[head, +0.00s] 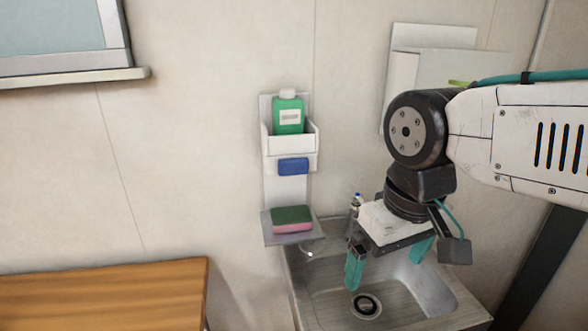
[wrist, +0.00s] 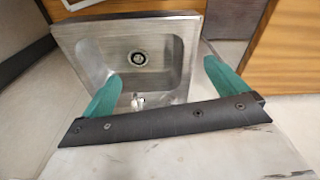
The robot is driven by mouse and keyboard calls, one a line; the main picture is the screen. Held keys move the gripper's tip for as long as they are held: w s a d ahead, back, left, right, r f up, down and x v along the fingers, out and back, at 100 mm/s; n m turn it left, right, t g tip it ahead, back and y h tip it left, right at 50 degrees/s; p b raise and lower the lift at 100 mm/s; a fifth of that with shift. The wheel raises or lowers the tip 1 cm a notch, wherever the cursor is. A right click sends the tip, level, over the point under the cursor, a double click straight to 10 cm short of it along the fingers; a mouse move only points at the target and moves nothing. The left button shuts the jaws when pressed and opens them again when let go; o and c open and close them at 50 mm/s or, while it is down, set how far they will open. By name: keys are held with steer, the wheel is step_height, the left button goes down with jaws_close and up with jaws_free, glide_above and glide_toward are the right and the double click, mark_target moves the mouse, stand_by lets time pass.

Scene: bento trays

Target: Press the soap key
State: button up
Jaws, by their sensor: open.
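The soap dispenser is a white wall unit (head: 292,143) in the head view, with a green bottle (head: 288,117) in its upper holder. A blue key (head: 293,167) sits on its front below the bottle. My gripper (head: 388,262) is open and empty over the sink, to the right of and lower than the blue key, and apart from it. In the wrist view, my gripper (wrist: 162,82) points down with its teal fingers spread above the sink. The dispenser and key do not show there.
A grey shelf (head: 276,236) below the key holds a green and pink sponge (head: 291,219). The metal sink (head: 335,309) with a tap (head: 356,203) stands beneath. A wooden counter (head: 110,295) is at the left.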

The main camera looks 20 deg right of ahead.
steer(key=shift+w+d, duration=0.15)
steer(key=shift+d, duration=0.1)
steer(key=c, duration=1)
steer(key=shift+n+t+y, duration=0.3)
steer(key=shift+t+y, duration=0.1)
steer(key=w+r, duration=0.3)
steer(key=shift+w+a+r, duration=0.2)
steer(key=shift+a+r, duration=0.05)
jaws_close()
steer(key=w+a+r+n+t+y, duration=0.2)
steer(key=w+r+n+t, duration=0.2)
steer(key=w+r+n, duration=0.4)
steer(key=shift+w+a+r+n+y, duration=0.15)
steer(key=shift+w+r+n+y, duration=0.2)
steer(key=shift+r+n, duration=1.9)
steer(key=shift+f+n, duration=0.65)
steer(key=shift+f, duration=0.1)
